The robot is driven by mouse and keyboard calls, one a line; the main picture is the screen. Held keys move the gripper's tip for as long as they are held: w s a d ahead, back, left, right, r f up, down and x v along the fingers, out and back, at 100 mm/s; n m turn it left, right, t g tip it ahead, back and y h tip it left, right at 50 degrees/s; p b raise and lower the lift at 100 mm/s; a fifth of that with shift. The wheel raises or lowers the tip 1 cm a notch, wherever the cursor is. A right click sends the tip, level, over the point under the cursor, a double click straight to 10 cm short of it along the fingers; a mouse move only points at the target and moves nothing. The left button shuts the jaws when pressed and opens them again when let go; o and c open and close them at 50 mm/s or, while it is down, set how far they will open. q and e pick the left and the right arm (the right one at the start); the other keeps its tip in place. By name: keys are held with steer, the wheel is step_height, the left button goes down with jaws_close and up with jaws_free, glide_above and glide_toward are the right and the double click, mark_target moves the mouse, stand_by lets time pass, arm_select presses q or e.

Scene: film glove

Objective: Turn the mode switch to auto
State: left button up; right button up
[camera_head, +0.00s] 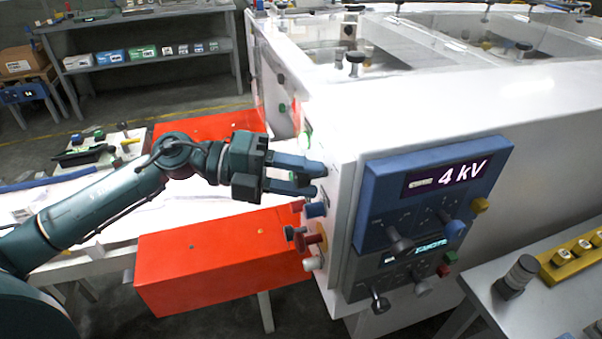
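The white machine cabinet (400,120) stands at centre and right. Its blue panel (375,205) has a "4 kV" display (445,174) and several knobs, with a black selector knob (398,240) low on it. The narrow side face carries a blue knob (315,209) and red knobs (299,238). Labels are too small to read, so I cannot tell which is the mode switch. My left gripper (318,179) is at this side face, above the blue knob, fingers apart with a visible gap. I cannot make out anything between the fingertips. My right gripper is not in view.
A grey table with a yellow button strip (575,256) and a dark cylinder (520,272) stands at lower right. A shelf (150,65) with small boxes is at the back.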

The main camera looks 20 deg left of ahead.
arm_select(q)
steer(key=shift+o, duration=1.4)
steer(key=shift+r, duration=0.1)
steer(key=shift+a, duration=0.35)
steer(key=b+v, duration=0.4)
steer(key=v, duration=0.8)
steer(key=shift+a, duration=0.25)
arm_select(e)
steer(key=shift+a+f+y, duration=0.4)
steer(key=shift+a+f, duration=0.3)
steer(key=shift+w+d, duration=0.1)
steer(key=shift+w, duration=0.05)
